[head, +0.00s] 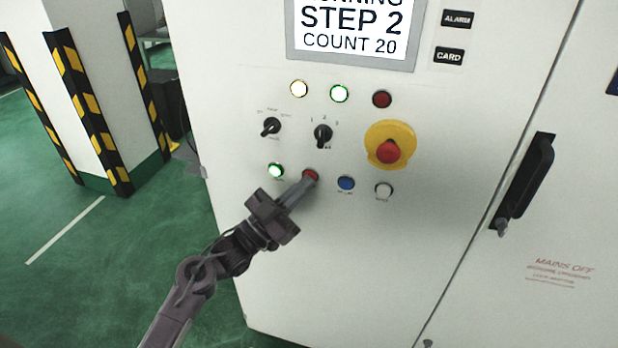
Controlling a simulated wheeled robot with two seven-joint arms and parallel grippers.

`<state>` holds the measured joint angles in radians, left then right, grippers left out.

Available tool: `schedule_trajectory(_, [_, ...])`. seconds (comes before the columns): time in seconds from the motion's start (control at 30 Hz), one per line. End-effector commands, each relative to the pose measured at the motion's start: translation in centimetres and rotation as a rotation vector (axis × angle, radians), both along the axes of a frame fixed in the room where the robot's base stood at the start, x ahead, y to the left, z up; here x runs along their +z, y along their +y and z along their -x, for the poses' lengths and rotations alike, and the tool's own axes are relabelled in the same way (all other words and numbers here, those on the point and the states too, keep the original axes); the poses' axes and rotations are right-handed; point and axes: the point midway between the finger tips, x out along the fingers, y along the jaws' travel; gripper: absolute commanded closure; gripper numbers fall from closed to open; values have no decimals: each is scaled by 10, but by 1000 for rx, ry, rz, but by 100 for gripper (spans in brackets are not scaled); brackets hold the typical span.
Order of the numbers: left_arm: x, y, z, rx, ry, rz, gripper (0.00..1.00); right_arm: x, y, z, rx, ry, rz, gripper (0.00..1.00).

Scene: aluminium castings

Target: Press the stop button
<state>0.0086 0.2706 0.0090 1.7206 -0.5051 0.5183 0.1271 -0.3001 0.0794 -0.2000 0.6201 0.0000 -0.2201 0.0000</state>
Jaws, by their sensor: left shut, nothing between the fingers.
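The red button (310,174) is in the lower row of the control panel on the white cabinet, between a lit green button (276,171) and a blue button (346,183). My left gripper (307,182) is shut and empty. Its fingertips are at the red button and cover its lower part. I cannot tell whether they touch it or press it in. A larger red mushroom button (388,151) on a yellow round plate sits up and to the right. My right gripper is not in view.
The cabinet (450,240) has a screen (352,30) reading "STEP 2 COUNT 20", indicator lamps, two black rotary switches (323,135) and a white button (384,190). A black door handle (525,180) is at the right. A striped pillar (95,100) stands at the left on green floor.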

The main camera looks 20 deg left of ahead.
Motion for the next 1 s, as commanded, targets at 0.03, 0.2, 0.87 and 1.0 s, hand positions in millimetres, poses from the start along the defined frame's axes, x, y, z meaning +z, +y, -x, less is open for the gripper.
schedule_trajectory(0.03, [0, 0, -1, 0, -1, -1, 100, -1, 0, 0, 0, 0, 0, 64])
schedule_trajectory(0.2, [0, 0, -3, 1, 1, 0, 100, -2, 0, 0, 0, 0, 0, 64])
schedule_trajectory(0.87, [0, 1, 12, 2, 2, -2, 100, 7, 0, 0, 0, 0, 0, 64])
schedule_trajectory(1.0, [-1, 1, 14, 2, 0, -1, 100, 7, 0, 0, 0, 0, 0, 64])
